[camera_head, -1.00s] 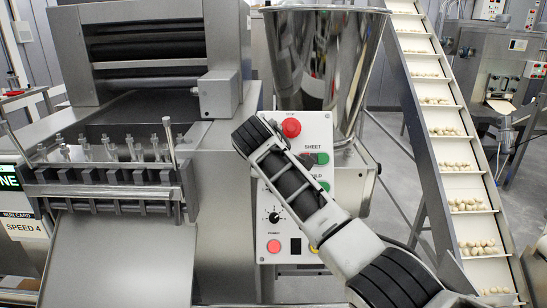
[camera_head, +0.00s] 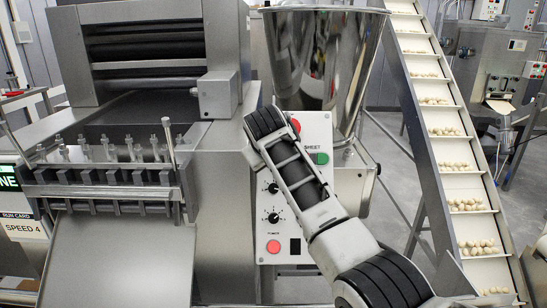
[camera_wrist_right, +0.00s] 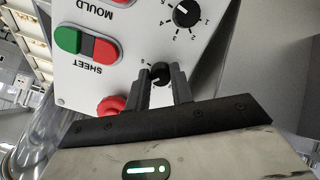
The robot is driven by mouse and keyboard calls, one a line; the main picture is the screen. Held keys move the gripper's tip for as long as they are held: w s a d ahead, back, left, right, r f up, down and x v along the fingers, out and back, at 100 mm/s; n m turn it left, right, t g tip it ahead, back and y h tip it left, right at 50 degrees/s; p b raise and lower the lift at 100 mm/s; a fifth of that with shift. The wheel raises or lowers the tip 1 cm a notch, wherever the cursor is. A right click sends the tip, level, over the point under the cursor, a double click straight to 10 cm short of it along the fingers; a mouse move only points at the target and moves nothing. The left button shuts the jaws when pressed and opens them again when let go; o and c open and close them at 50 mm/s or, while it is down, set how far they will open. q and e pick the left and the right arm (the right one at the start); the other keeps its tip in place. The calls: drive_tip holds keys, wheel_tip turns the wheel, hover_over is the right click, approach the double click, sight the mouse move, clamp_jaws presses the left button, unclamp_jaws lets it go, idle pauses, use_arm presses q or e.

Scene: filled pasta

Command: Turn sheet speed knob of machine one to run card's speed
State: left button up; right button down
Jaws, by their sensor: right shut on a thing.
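The run card (camera_head: 24,228) at the left edge of the head view reads SPEED 4. Machine one's control panel (camera_head: 290,255) faces me right of the sheeter. In the right wrist view, my right gripper (camera_wrist_right: 161,80) is shut on a small black knob (camera_wrist_right: 158,72), level with the SHEET label. One finger is on either side of it. The knob's pointer and most of its scale are hidden by the fingers, so its setting cannot be read. In the head view my right arm covers this knob. My left gripper is not in view.
Beside the held knob are a red stop button (camera_wrist_right: 112,105), a green SHEET button (camera_wrist_right: 68,40) and a second numbered knob (camera_wrist_right: 187,13). A steel hopper (camera_head: 325,60) stands behind the panel. An inclined conveyor (camera_head: 430,130) with dough pieces is on the right.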

drive_tip(key=shift+f+m, duration=0.1)
drive_tip(key=shift+m, duration=0.4)
drive_tip(key=c, duration=1.2)
unclamp_jaws()
drive_tip(key=shift+c, duration=0.2)
use_arm(q)
drive_tip(key=b, duration=0.1)
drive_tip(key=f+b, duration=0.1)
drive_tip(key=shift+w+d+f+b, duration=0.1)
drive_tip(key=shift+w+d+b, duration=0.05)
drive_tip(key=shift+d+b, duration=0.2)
use_arm(e)
drive_tip(key=d+v, duration=0.1)
drive_tip(key=v, duration=1.5)
drive_tip(key=shift+a, duration=0.45)
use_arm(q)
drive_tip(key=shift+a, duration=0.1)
